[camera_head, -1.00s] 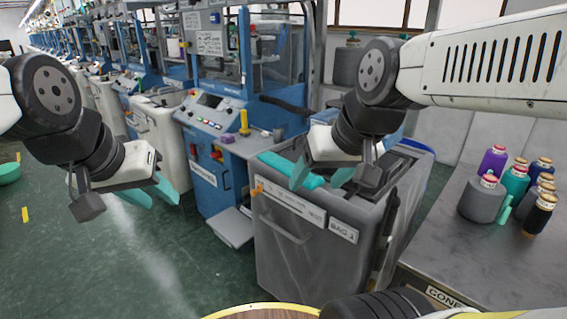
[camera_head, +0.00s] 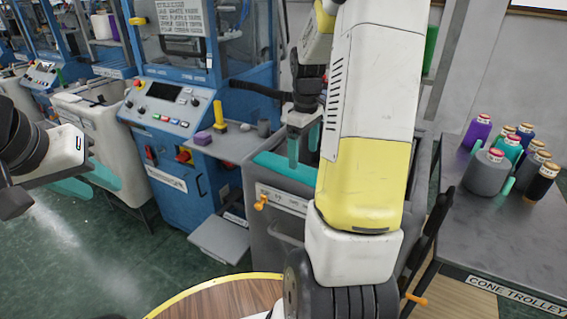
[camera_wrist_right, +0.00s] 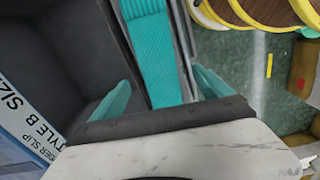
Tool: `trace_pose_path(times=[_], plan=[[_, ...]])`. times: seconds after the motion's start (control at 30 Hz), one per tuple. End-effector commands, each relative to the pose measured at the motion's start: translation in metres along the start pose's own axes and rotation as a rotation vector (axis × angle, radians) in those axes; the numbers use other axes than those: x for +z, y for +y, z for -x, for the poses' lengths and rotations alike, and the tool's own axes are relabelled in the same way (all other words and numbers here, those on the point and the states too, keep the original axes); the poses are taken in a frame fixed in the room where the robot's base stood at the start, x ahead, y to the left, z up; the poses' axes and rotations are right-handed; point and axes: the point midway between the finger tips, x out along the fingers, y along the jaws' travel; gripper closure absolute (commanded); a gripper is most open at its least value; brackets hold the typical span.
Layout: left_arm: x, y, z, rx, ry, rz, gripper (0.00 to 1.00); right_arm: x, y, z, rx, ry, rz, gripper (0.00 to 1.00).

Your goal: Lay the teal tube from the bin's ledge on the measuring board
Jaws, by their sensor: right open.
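The teal tube (camera_head: 285,167) lies on the ledge of the grey bin (camera_head: 262,240), partly hidden behind my right arm in the head view. In the right wrist view the teal ribbed tube (camera_wrist_right: 152,45) runs from the top edge down between the fingers. My right gripper (camera_head: 304,150) is over the ledge, open, with one finger on each side of the tube; it also shows in the right wrist view (camera_wrist_right: 160,95). My left gripper (camera_head: 86,182) is open and empty at the left, away from the bin. I cannot identify the measuring board.
A round wooden top (camera_head: 225,302) with a yellow rim stands at the bottom. The cone trolley (camera_head: 505,235) at right carries several yarn cones. A blue knitting machine (camera_head: 165,135) stands behind and left of the bin. Green floor is open at left.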

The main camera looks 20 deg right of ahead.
Motion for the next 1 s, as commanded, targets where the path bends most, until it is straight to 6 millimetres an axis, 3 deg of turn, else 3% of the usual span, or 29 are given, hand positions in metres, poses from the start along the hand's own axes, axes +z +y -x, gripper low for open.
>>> trace_pose_path(times=[0.4, 0.7, 1.0], plan=[[0.000, 0.000, 0.000, 0.000, 0.000, 0.000, 0.64, -0.005, 0.003, -0.055, -0.003, -0.001, -0.002, 0.11], [0.000, 0.000, 0.000, 0.000, 0.000, 0.000, 0.64, -0.005, 0.004, -0.060, 0.000, 0.003, -0.002, 0.11], [0.000, 0.000, 0.000, 0.000, 0.000, 0.000, 0.64, -0.005, 0.003, -0.060, 0.000, 0.003, -0.002, 0.68]])
